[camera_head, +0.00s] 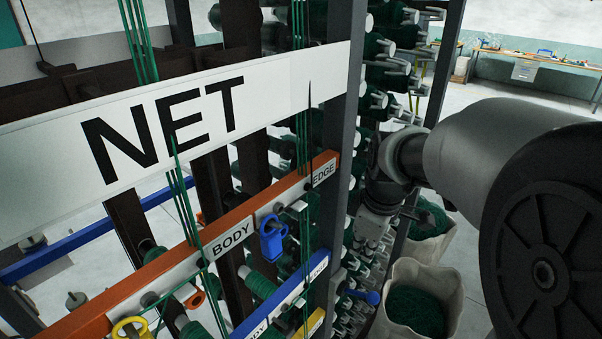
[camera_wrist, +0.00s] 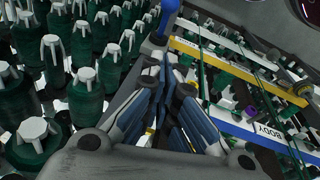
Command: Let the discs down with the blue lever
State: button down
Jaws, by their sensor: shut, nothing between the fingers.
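The blue lever (camera_head: 362,296) has a rounded blue knob and sticks out to the right of the dark upright post, level with the blue bar (camera_head: 290,297). Its blue end (camera_wrist: 169,14) shows at the top of the wrist view, beyond my fingers. My gripper (camera_head: 366,256) hangs beside the post, above the lever and apart from it in the head view. In the wrist view my gripper (camera_wrist: 172,78) is shut and empty, its fingers pointing toward the lever. I cannot clearly make out the discs; the bars partly hide the fittings behind them.
An orange bar (camera_head: 170,262) and a yellow bar (camera_wrist: 200,55) run near the blue bar. Green threads cross them. A blue padlock-shaped piece (camera_head: 272,240) hangs from the orange bar. Green spools (camera_wrist: 85,95) crowd the rack. A sack (camera_head: 420,285) stands at lower right.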

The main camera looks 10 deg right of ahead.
jog(key=b, duration=0.1)
send_over(359, 292)
jog(key=s, duration=0.2)
jog(key=s+x, duration=0.2)
jog(key=x, duration=1)
jog(key=shift+f, duration=0.55)
